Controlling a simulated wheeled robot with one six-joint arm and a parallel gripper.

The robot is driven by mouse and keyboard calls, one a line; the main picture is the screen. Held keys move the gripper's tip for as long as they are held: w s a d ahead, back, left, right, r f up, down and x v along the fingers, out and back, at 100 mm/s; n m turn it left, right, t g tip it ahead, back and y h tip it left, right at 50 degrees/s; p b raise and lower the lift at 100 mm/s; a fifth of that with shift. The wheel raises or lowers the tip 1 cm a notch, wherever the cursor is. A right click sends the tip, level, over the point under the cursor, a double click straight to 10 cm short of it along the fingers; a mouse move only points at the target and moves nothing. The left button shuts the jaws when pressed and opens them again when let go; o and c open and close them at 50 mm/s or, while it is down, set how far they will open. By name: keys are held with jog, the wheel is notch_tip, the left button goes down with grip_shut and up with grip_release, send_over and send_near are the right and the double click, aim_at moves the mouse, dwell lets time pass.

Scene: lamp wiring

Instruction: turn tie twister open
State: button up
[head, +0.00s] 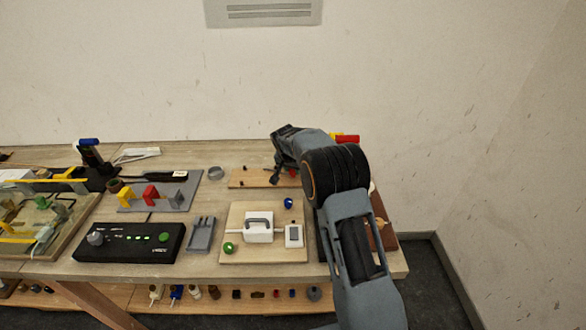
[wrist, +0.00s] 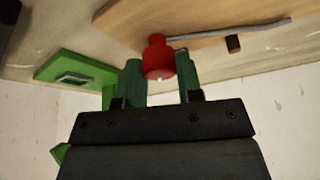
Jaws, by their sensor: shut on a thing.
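A small red knob (wrist: 157,57), which I take to be the tie twister, sits between the green fingers of my gripper (wrist: 159,72) in the wrist view. The fingers are shut on it, one on each side. A thin grey cable (wrist: 232,33) runs from beside the knob along the wooden board (wrist: 200,18). In the head view a bit of red (head: 292,173) shows at the right end of the board (head: 250,183), below my wrist. My arm hides much of that spot, and I cannot tell how far the twister is turned.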

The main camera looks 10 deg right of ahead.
jog(key=n+y, duration=0.1)
jog(key=n, duration=0.2)
jog(key=n+y, duration=0.1)
jog(key=n, duration=0.2)
jog(key=shift+t+y+b, duration=0.3)
jog(key=shift+b, duration=0.1)
jog(key=shift+n, duration=0.4)
jog(key=o, duration=0.9)
jog(key=b+v, duration=0.1)
jog(key=v, duration=1.3)
jog(key=shift+s+d+f, duration=0.1)
jog(key=shift+d, duration=0.05)
